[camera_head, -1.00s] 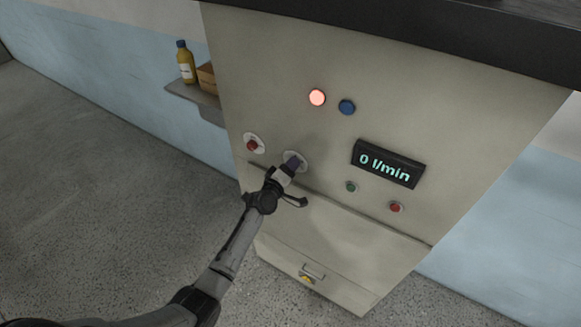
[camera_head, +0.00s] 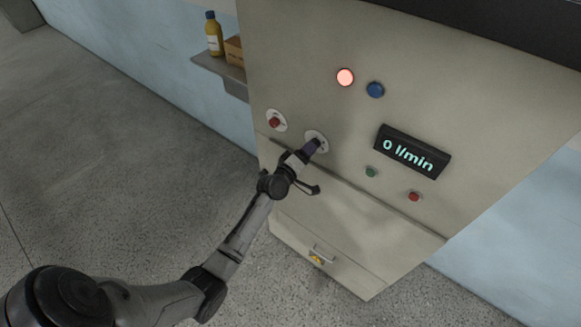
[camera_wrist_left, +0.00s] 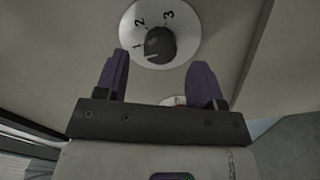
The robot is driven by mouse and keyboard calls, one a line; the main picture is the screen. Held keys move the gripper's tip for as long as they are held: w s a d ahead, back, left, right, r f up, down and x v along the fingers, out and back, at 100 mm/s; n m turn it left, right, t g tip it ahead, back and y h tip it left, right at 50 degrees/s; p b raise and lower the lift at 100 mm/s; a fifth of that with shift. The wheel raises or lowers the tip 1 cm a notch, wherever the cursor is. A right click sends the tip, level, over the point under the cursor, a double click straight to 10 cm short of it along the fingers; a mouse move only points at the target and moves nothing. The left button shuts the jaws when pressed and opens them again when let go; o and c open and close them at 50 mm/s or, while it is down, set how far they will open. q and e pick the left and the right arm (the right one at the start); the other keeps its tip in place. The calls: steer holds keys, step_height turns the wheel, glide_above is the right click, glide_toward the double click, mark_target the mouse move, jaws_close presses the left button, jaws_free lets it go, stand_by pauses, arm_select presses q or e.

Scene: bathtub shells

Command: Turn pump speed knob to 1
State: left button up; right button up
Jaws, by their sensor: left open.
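The pump speed knob (camera_wrist_left: 160,43) is black, on a round white dial (camera_wrist_left: 187,42) marked 1, 2 and 3 in the left wrist view. Where its pointer stands is hard to tell. My left gripper (camera_wrist_left: 160,62) is open, its two purple fingers pointing towards the dial, with the knob just ahead of and between the tips. In the head view the left gripper (camera_head: 309,149) is at the right-hand white dial (camera_head: 321,136) and hides its knob. I cannot tell whether the fingers touch it. My right gripper is not in view.
A red knob (camera_head: 275,122) on a white plate is left of the dial. A display (camera_head: 413,151) reads 0 l/min, with green (camera_head: 371,171) and red (camera_head: 414,196) buttons below. A lit button (camera_head: 345,77) and a blue button (camera_head: 376,90) are above. A shelf (camera_head: 220,69) holds a bottle.

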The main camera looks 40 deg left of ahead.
arm_select(q)
steer(key=s+d, duration=0.1)
steer(key=s, duration=0.9)
steer(key=shift+s+d+b, duration=0.2)
steer(key=shift+s+b, duration=0.05)
steer(key=shift+b, duration=0.15)
